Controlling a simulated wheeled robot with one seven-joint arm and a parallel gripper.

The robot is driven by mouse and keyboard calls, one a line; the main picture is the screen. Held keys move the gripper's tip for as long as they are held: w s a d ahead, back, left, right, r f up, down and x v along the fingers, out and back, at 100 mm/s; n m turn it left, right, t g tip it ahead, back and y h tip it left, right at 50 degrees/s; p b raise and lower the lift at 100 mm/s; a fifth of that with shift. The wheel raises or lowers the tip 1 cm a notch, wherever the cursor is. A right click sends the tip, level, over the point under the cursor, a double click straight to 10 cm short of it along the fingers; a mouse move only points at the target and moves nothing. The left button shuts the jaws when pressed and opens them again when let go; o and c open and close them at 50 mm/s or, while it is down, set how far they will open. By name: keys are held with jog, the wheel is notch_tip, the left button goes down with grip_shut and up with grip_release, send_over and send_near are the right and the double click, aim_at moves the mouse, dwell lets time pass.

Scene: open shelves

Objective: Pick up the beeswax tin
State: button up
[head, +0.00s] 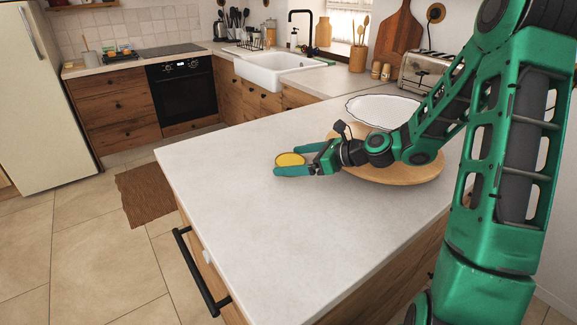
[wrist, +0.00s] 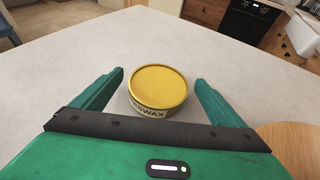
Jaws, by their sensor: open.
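The beeswax tin (wrist: 158,86) is a low round tin with a yellow lid and a dark-lettered label on its side. It rests on the pale countertop. In the head view the tin (head: 290,160) shows at the end of my arm, partly hidden by a finger. My gripper (wrist: 163,88) is open, with one green finger on each side of the tin. Gaps show between the tin and both fingers in the wrist view. In the head view my gripper (head: 294,160) is low over the counter.
A round wooden board (head: 395,174) lies under my forearm, right of the tin. A white plate (head: 375,108) and a toaster (head: 424,70) are farther back. The pale countertop (head: 235,185) is clear to the left and front. A black handle (head: 198,270) juts from the front drawer.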

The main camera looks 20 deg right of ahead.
jog(key=shift+x, duration=0.95)
jog(key=c, duration=1.7)
jog(key=shift+r, duration=0.1)
